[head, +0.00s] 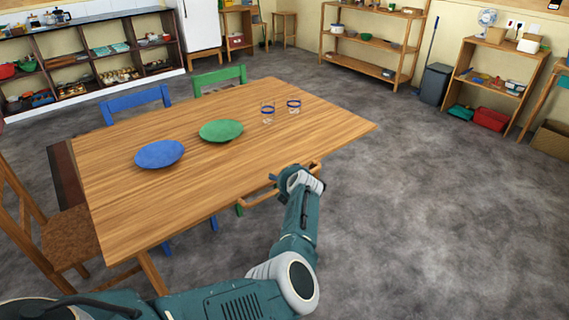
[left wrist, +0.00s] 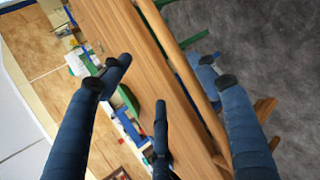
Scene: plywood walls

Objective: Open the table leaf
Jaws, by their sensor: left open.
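The wooden table (head: 240,165) stands in the middle of the head view. A light wooden bar (head: 262,199) juts out along its near right edge; in the left wrist view a long wooden bar (left wrist: 178,55) runs beside the tabletop (left wrist: 135,50). My left gripper (head: 287,178) is at this bar, partly hiding it. In the left wrist view my left gripper (left wrist: 165,85) has its dark fingers spread, with the bar and table edge between them; contact cannot be told. A dark brown panel (head: 62,170) shows at the table's left end; whether it is the leaf cannot be told.
A blue plate (head: 160,153), a green plate (head: 221,131) and two glasses (head: 267,112) (head: 294,106) stand on the table. A blue chair (head: 137,100) and a green chair (head: 218,77) are behind it, a wooden chair (head: 50,235) at left. The floor at right is clear.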

